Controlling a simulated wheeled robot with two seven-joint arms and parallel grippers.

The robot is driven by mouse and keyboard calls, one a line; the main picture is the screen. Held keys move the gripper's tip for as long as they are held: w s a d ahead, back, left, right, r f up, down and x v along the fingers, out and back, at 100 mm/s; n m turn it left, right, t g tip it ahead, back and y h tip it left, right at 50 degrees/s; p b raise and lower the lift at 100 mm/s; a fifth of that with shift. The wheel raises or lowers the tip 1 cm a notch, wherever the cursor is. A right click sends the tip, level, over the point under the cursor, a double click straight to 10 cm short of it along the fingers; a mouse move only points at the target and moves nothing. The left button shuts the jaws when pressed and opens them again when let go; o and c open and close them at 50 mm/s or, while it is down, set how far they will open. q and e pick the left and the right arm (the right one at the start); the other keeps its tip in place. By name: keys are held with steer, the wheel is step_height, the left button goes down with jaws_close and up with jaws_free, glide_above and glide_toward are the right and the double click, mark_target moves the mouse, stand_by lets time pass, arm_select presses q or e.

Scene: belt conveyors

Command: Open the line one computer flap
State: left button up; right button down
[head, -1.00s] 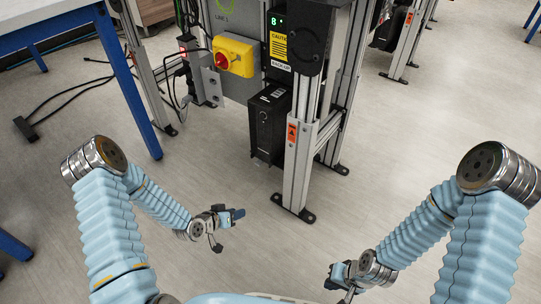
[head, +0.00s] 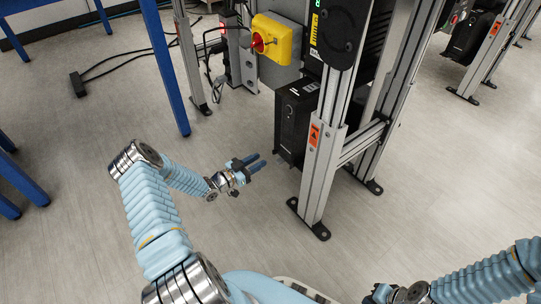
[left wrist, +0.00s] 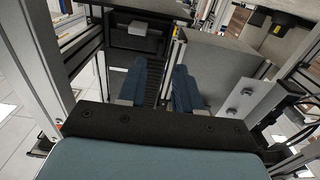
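The line one computer (head: 297,122) is a black upright box hung on the conveyor frame in the head view. Its flap cannot be told apart from the rest of the case at this size. My left gripper (head: 258,162) is just left of the computer and low beside it, apart from it, with its blue fingers pointing toward it. In the left wrist view the two blue fingers (left wrist: 160,85) stand apart with nothing between them. My right gripper (head: 378,295) is at the bottom edge of the head view, mostly cut off, far from the computer.
A yellow box with a red switch (head: 271,40) is above left of the computer. An aluminium leg (head: 322,150) with a black foot stands right of it. A blue table leg (head: 167,70) and cables (head: 112,68) are at left. The floor between is clear.

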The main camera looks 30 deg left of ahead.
mark_target(273, 153)
arm_select(q)
steer(key=x, duration=0.6)
jaws_close()
stand_by(1.3)
